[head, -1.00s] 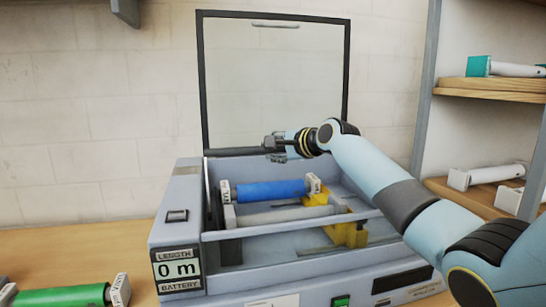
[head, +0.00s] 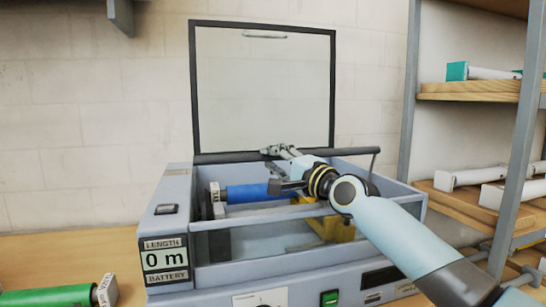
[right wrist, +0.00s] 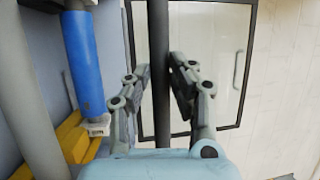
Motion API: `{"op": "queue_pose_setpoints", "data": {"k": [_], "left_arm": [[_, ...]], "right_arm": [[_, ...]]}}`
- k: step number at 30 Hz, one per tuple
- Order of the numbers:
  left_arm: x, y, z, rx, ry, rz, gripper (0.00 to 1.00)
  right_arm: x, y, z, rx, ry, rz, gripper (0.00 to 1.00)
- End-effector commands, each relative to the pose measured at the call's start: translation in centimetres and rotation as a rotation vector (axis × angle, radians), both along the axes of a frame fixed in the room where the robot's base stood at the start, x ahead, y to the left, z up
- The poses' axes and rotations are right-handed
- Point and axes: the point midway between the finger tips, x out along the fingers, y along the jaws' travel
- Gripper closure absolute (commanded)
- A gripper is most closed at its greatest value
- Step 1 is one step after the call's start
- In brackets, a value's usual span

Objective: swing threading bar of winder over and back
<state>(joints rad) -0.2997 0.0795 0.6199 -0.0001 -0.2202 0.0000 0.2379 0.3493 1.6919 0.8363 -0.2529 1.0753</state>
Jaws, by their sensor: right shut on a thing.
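The dark threading bar (head: 225,157) runs across the back of the winder (head: 180,215), in front of the raised clear lid, with a bent arm at its right end. My right gripper (head: 276,168) reaches over the winder to the bar's middle. In the right wrist view the bar (right wrist: 161,60) passes between the two fingers of my right gripper (right wrist: 160,78), which is shut on it. My right arm hides part of the winder's inside. My left gripper is not in view.
The clear lid (head: 265,90) stands open behind. A blue roll (head: 247,194) lies inside the winder. A green roll (head: 55,296) lies on the table at left. Shelves (head: 470,92) with rolls stand at right. The table left of the winder is mostly clear.

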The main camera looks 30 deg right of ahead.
Motion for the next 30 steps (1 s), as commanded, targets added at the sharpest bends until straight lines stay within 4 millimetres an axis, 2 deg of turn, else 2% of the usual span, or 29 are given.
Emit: {"op": "queue_pose_setpoints", "data": {"k": [1, 6, 22, 23, 27, 30], "left_arm": [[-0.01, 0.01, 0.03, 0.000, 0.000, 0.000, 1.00], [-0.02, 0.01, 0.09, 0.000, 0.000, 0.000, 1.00], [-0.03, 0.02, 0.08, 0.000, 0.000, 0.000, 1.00], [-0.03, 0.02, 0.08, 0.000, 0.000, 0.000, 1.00], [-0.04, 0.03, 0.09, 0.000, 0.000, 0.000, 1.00], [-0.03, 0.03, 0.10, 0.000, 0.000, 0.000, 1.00]], "right_arm": [[-0.18, 0.03, -0.97, 0.002, 0.019, 0.002, 1.00], [-0.47, 0.08, -1.50, 0.000, 0.022, 0.001, 1.00], [-0.61, 0.11, -1.92, 0.001, 0.027, 0.001, 1.00], [-0.61, 0.11, -1.92, 0.001, 0.027, 0.001, 0.78], [-0.61, 0.12, -1.81, 0.001, 0.025, 0.001, 0.59], [-0.59, 0.12, -1.65, 0.001, 0.021, 0.000, 0.56]]}}
